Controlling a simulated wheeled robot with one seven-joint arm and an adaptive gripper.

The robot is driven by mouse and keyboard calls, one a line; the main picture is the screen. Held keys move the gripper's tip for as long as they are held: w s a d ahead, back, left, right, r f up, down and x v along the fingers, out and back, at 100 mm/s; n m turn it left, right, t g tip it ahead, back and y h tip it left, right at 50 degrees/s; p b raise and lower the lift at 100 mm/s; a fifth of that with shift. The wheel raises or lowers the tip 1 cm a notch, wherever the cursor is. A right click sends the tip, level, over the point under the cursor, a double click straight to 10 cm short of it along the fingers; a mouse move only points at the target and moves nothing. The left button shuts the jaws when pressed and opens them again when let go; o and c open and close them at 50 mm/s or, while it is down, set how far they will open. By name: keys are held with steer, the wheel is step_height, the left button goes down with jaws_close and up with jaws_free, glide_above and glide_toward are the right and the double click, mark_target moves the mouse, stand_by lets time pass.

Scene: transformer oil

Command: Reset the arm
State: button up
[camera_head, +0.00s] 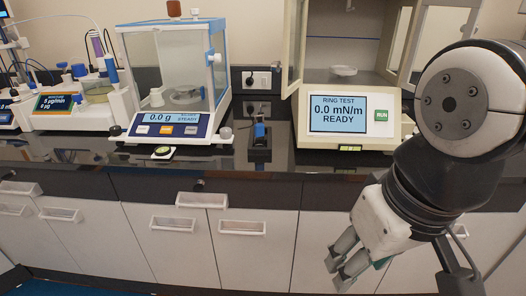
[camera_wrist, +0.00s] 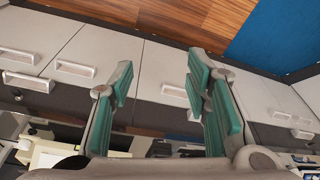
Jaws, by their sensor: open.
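My gripper (camera_head: 345,262) hangs at the lower right in the head view, in front of the white cabinet fronts and below the counter edge. Its fingers point down and to the left. In the wrist view my gripper (camera_wrist: 160,90) shows two fingers with green pads, spread apart with nothing between them. My arm comes in from the right side of the head view. No object is held.
A ring test instrument (camera_head: 345,112) with an open chamber stands right of centre on the dark counter (camera_head: 225,172). A balance (camera_head: 180,95) reading 0.0 g stands left of it. A titration device (camera_head: 80,105) is further left. Drawer handles (camera_head: 242,228) jut from the cabinets.

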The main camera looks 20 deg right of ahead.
steer(key=shift+s, duration=0.35)
step_height(320, 180, up, 10)
steer(key=t+p, duration=0.1)
steer(key=p, duration=0.8)
steer(key=shift+r+t, duration=0.25)
steer(key=shift+t, duration=0.15)
steer(key=shift+w+d, duration=0.1)
